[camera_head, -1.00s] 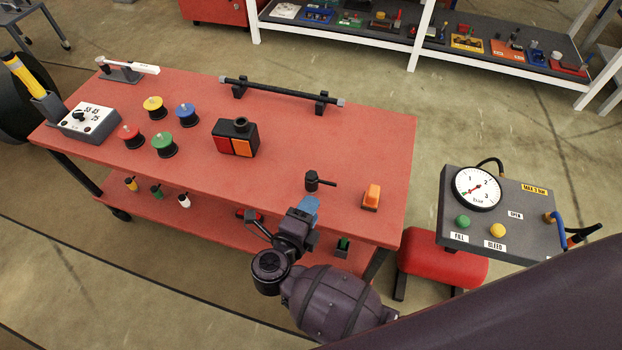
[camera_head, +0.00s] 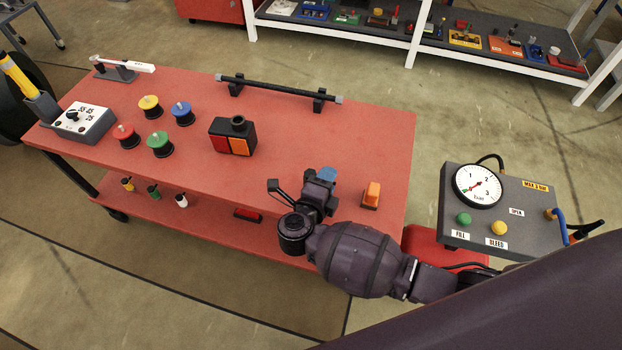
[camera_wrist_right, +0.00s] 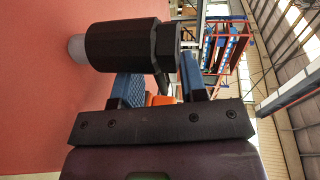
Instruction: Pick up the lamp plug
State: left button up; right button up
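The lamp plug shows in the right wrist view as a black cylinder (camera_wrist_right: 122,47) with a grey tip toward the red tabletop and a wider faceted collar at its other end. In the head view it is hidden behind my right gripper (camera_head: 327,174), which is low over the right part of the table. In the wrist view the blue fingers of this gripper (camera_wrist_right: 162,85) are apart. The plug lies across in front of the left finger, and its collar is close to the right finger. Contact cannot be told. My left gripper is out of view.
An orange switch (camera_head: 371,195) stands just right of my right gripper on the red table (camera_head: 290,150). A black box with red and orange faces (camera_head: 233,136), coloured knobs (camera_head: 181,112) and a black bar (camera_head: 280,88) stand farther left. A gauge panel (camera_head: 515,205) is at the right.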

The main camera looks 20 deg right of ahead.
grip_shut()
jog(key=shift+r, duration=0.1)
pick_arm(q)
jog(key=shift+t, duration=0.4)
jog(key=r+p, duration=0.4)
jog(key=p, duration=0.1)
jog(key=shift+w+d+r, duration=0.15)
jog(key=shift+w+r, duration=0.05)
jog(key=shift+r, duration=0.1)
pick_arm(e)
notch_tip(320, 180, up, 20)
